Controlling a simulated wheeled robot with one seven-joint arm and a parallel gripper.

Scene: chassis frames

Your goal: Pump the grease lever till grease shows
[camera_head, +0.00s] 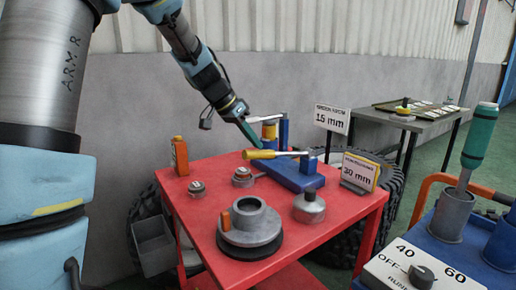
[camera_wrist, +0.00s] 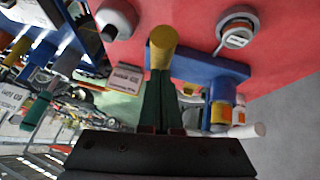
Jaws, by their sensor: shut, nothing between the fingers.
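A lever with a yellow handle (camera_head: 262,154) lies nearly level above a blue base (camera_head: 298,178) on the red table. It also shows in the wrist view as a yellow handle end (camera_wrist: 163,40) just beyond my fingertips. My gripper (camera_head: 255,143) is shut and empty, with its green fingers pointing down at the handle; the wrist view shows the fingers pressed together (camera_wrist: 161,75). I cannot tell whether they touch the handle. Behind it is a white lever (camera_head: 264,119) over a yellow cylinder (camera_head: 269,132). I see no clear grease.
The red table (camera_head: 205,215) also holds an orange bottle (camera_head: 179,156), a round grey hub (camera_head: 250,222), a metal pot (camera_head: 309,207) and small metal parts (camera_head: 242,176). Signs read 15 mm (camera_head: 331,118) and 30 mm (camera_head: 359,173). A dial panel (camera_head: 420,270) stands front right.

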